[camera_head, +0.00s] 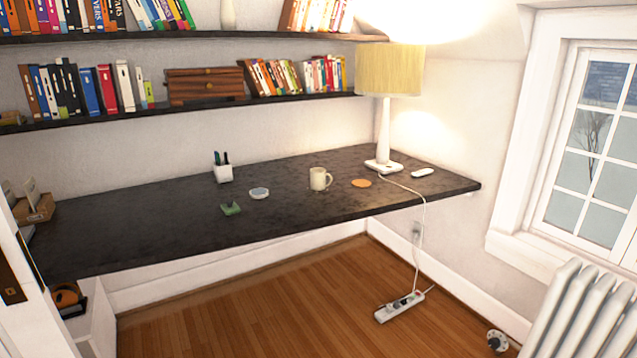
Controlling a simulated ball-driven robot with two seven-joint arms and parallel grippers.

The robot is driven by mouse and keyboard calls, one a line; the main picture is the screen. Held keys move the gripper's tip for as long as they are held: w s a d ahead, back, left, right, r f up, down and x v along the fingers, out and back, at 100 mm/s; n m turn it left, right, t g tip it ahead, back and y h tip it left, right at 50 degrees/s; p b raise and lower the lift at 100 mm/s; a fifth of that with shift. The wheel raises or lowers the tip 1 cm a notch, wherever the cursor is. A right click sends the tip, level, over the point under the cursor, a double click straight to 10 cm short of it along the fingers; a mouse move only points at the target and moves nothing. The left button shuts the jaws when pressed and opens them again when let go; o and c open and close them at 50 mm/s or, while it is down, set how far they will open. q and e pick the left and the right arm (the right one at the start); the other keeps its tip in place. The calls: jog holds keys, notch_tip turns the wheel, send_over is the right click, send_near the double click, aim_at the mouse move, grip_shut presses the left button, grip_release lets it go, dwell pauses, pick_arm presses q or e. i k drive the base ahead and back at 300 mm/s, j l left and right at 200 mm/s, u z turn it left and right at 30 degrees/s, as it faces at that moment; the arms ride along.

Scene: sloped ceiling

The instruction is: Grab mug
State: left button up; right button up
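A cream mug (319,179) stands upright on the dark wall-mounted desk (150,228), right of the desk's middle. Its handle appears to point to the right. Neither of my grippers shows in the head view, and nothing touches the mug.
A lit lamp (384,130) stands behind the coaster; its cord drops to a power strip (400,306) on the floor. A small bowl (259,193), a green item (231,209) and a pen cup (223,173) sit left. A radiator (580,315) stands at the right.

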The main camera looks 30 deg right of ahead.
aim_at(317, 175)
jog(key=i+l+z, duration=0.35)
jog(key=i+l, duration=0.35)
